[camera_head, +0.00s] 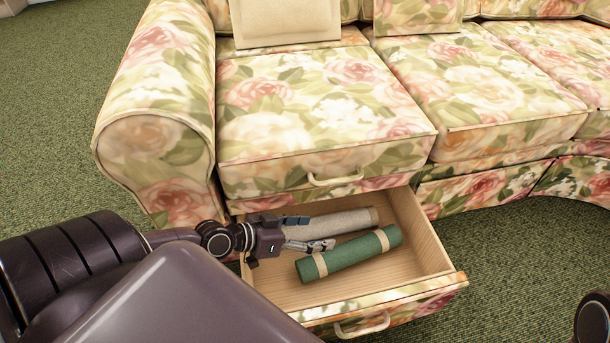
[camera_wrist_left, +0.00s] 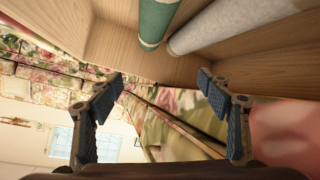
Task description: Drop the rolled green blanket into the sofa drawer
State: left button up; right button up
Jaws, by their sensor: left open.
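The rolled green blanket (camera_head: 350,255), bound with two beige straps, lies in the open sofa drawer (camera_head: 435,235). It rests slantwise beside a beige roll. My left gripper (camera_head: 308,232) is over the left part of the drawer, near the blanket's left end and in front of the beige roll. Its fingers are open with nothing between them. In the left wrist view, the open fingers (camera_wrist_left: 160,82) are apart from the green blanket (camera_wrist_left: 154,22), and the drawer's wooden inside (camera_wrist_left: 115,45) shows around it. My right gripper is not in view.
The beige roll (camera_head: 338,222) lies in the drawer behind the blanket. The floral sofa (camera_head: 300,110) stands above, with a cream cushion (camera_head: 285,20). The drawer front (camera_head: 400,303) has a pale handle.

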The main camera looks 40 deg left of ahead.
pick_arm(q)
jog(key=shift+v, duration=1.4)
